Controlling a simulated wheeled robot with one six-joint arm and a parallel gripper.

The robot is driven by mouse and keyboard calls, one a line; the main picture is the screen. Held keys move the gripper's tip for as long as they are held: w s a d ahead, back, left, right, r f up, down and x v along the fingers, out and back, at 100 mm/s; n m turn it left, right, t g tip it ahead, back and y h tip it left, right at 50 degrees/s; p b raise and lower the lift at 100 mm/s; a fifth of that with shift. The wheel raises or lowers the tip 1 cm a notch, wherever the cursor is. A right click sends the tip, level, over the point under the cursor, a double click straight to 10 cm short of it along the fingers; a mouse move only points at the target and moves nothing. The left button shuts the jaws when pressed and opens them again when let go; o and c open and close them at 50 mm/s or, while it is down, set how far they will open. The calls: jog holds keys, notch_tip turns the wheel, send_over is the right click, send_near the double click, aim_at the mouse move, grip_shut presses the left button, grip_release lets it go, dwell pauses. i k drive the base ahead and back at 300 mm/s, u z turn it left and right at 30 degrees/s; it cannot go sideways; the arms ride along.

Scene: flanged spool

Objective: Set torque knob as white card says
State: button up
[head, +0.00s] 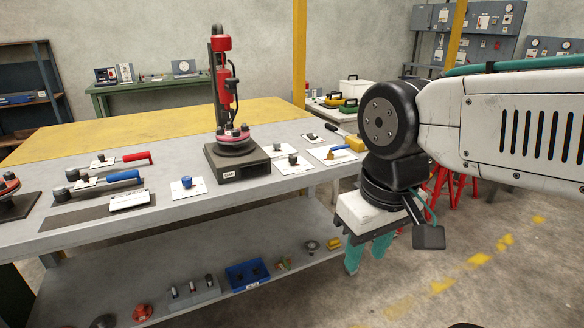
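A white card (130,199) with print too small to read lies on the bench beside a blue-handled tool (122,177). Which part is the torque knob is not clear. A small blue knob (187,182) sits on a white plate, and dark knobs (292,159) stand on other plates further right. A red upright tool (222,75) stands over a spool-like part (236,139) on a dark box with a small white label (229,174). My gripper (366,258) hangs off the bench's right front edge, pointing down, apart from all these. Its teal fingers show, but their gap is unclear.
The grey bench (205,210) has a yellow back part (150,122). A red-handled tool (137,157) lies behind the blue-handled one. A lower shelf holds a blue bin (247,275) and several small parts. Red stands (470,190) are behind my arm. Floor at the right front is clear.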

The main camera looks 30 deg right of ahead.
aim_at(293, 159)
jog(key=k, duration=0.6)
jog(key=u, duration=0.65)
jog(key=i, duration=0.35)
jog(key=u, duration=0.95)
jog(key=i, duration=1.3)
jog(key=z, duration=1)
jog(key=i, duration=0.55)
jog(key=z, duration=1.55)
